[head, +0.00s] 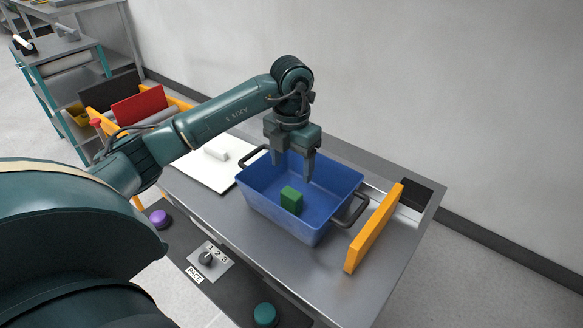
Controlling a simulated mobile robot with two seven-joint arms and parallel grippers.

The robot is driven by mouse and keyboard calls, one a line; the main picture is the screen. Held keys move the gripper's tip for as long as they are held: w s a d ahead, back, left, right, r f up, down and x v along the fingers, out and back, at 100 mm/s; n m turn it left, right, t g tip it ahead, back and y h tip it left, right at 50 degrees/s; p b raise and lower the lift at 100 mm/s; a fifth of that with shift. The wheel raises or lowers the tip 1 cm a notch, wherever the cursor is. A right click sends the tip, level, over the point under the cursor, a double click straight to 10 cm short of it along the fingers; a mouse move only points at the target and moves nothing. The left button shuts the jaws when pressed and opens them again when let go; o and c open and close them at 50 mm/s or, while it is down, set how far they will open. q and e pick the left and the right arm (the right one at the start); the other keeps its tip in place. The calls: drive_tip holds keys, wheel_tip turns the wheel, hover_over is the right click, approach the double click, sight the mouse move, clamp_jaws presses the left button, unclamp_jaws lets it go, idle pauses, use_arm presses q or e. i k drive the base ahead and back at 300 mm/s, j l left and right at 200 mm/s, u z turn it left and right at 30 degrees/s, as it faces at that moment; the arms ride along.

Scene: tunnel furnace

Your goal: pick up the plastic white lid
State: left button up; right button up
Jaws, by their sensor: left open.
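A flat white panel (197,173), which looks like the plastic lid, lies on the grey metal table to the left of the blue bin (324,208). A small white raised block (216,153) sits on the panel and looks like its handle. My left gripper (293,170) points down over the blue bin, with its fingers apart and nothing between them. It is to the right of the white panel and apart from it. My left arm hides part of the panel's far left side. My right gripper is not in view.
A green block (291,200) lies inside the blue bin, which has dark handles. An orange bar (374,228) stands at the table's right end. A control panel with a purple button (160,219), a dial (206,258) and a teal button (265,314) is in front.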

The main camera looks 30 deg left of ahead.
sight(214, 165)
drive_tip(key=k, duration=1)
